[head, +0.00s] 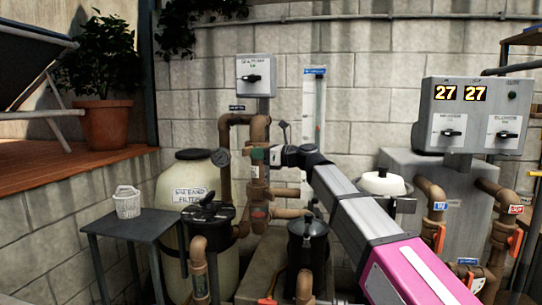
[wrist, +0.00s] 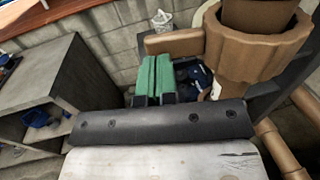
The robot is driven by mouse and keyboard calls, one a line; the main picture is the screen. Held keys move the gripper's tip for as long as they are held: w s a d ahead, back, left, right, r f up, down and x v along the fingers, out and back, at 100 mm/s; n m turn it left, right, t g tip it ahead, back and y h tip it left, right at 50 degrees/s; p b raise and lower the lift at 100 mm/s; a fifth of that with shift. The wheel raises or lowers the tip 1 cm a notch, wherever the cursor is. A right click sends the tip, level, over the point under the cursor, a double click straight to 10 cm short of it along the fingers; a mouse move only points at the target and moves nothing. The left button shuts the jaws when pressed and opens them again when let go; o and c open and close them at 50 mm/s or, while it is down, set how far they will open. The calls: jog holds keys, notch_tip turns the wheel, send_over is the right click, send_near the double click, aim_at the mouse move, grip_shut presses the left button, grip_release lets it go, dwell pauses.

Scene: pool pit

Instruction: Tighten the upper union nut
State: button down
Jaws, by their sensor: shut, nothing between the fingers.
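A ribbed brown union nut (wrist: 255,45) on a vertical pipe stands large at the upper right of the wrist view. My gripper (wrist: 155,78) shows two green fingers held together, left of and apart from the nut in that picture. A brown bar (wrist: 173,43) sticks out left from beside the nut, beyond the fingertips. In the head view my arm reaches in from the lower right, and my gripper (head: 274,156) is beside the vertical brown pipe stack (head: 257,185). I cannot tell there which fitting is the upper nut; my gripper partly hides the stack.
A cream filter tank (head: 188,180) and a dark pump lid (head: 208,212) stand left of the pipes. A black-lidded canister (head: 307,240) stands below my arm. A small table (head: 130,226) holds a white basket (head: 127,201). A grey heater box (head: 470,115) is right.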

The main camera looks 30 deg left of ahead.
aim_at(247, 152)
jog(key=shift+s+a, duration=0.2)
jog(key=shift+a, duration=0.65)
jog(key=shift+s+a+m+t, duration=0.3)
jog(key=shift+a+m+t, duration=0.25)
jog(key=shift+t, duration=0.35)
jog(key=shift+s+a+m+t, duration=0.15)
jog(key=shift+a+m+t, duration=0.15)
jog(key=shift+a, duration=0.35)
jog(key=d, duration=1.4)
jog(key=shift+s, duration=0.4)
jog(key=shift+d, duration=0.1)
